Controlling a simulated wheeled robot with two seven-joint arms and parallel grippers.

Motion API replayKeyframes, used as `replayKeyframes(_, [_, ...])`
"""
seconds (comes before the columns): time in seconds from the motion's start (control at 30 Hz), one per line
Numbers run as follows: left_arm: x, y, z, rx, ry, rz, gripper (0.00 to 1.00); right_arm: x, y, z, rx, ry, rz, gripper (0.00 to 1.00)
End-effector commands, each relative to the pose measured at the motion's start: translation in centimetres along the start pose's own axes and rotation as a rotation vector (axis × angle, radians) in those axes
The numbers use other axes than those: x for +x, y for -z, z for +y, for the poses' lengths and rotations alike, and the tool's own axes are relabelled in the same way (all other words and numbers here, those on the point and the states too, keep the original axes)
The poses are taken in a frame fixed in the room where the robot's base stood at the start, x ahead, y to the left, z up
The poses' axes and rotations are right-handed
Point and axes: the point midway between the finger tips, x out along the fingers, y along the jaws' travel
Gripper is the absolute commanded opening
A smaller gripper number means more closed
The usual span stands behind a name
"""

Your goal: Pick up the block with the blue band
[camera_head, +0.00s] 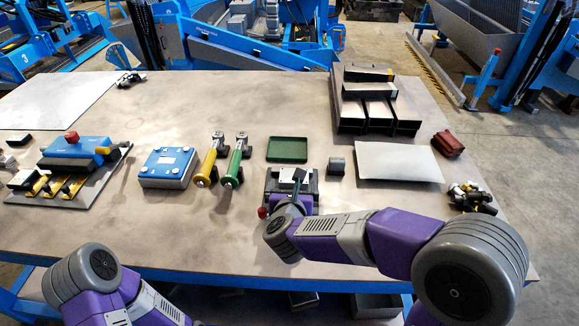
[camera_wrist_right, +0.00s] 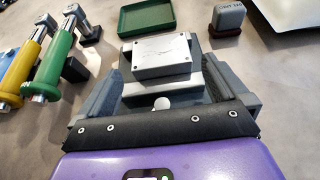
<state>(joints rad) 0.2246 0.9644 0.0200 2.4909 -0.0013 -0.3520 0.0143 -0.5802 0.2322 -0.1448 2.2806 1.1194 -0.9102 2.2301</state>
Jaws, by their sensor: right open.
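No blue band shows clearly on any block in these frames. A silver-topped block (camera_wrist_right: 162,56) lies on a dark stepped base between the spread fingers of my right gripper (camera_wrist_right: 165,88). In the head view the right gripper (camera_head: 291,188) is open over this spot, and the arm hides part of it. Whether the fingers touch the block or base I cannot tell. A small grey block (camera_head: 337,165) stands to the right, apart from the gripper; in the wrist view (camera_wrist_right: 228,18) it has a dark red lower edge. My left arm shows at bottom left, its gripper out of view.
A green tray (camera_head: 287,149) lies behind the gripper. Green (camera_head: 234,165) and yellow (camera_head: 208,166) tools and a blue-topped box (camera_head: 168,167) stand left. A pale plate (camera_head: 398,162), dark red pouch (camera_head: 447,143) and stacked metal channels (camera_head: 350,119) are right. The rear middle is clear.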

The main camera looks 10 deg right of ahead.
Motion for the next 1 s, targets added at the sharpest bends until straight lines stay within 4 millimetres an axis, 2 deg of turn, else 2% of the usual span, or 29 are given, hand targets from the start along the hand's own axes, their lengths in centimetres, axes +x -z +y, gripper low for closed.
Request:
replayKeyframes(0.5, [1.1,0.1,-0.5,-0.001,0.0,0.0,0.43,6.7,-0.2,0.0,-0.002,0.003,0.0,1.0])
replayKeyframes(0.8, [1.1,0.1,-0.4,0.0,0.0,0.0,0.43,7.2,-0.3,0.0,-0.002,0.001,0.001,1.0])
replayKeyframes(0.83, [1.1,0.1,-0.4,0.0,0.0,0.0,0.43,7.2,-0.3,0.0,-0.002,0.001,0.001,0.98])
replayKeyframes(1.0, [1.1,0.1,-0.4,0.0,0.0,0.0,0.43,7.2,-0.3,0.0,-0.002,0.001,0.001,0.72])
